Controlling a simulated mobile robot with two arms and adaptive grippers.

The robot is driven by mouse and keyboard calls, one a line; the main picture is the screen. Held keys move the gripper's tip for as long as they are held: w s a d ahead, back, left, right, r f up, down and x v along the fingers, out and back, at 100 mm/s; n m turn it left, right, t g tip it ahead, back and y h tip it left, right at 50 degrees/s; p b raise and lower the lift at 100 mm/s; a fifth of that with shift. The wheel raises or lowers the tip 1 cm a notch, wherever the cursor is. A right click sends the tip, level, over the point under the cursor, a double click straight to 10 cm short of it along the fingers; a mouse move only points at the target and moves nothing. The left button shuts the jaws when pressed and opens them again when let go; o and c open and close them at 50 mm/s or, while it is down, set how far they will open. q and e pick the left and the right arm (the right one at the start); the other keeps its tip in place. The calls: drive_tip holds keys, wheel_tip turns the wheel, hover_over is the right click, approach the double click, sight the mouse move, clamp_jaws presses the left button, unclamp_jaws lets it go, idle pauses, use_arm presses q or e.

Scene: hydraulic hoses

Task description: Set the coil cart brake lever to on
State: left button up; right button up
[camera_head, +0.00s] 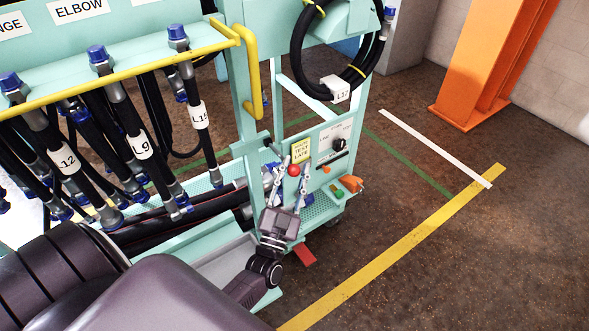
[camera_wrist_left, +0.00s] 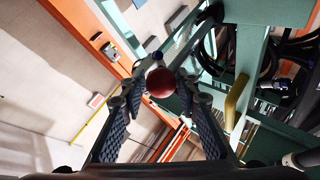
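A red ball knob (camera_head: 293,170) shows at the lower right end of the mint-green cart (camera_head: 250,90), near a small control panel. I take it for the end of the lever, but no brake label is readable and its shaft is mostly hidden. My left gripper (camera_head: 291,175) is at the knob with its fingers spread on either side. In the left wrist view the red knob (camera_wrist_left: 160,80) sits between the fingers (camera_wrist_left: 160,88), close to their tips. Contact is not clear. My right gripper is not in view.
A panel with a black dial (camera_head: 338,144) and a yellow label (camera_head: 301,150) is just behind the knob. A red flat piece (camera_head: 304,254) sticks out low on the cart. Black hoses (camera_head: 140,140) hang at left. An orange post (camera_head: 480,70) stands on open floor at right.

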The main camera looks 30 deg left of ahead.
use_arm(q)
drive_tip(key=o, duration=0.3)
drive_tip(key=shift+f, duration=0.45)
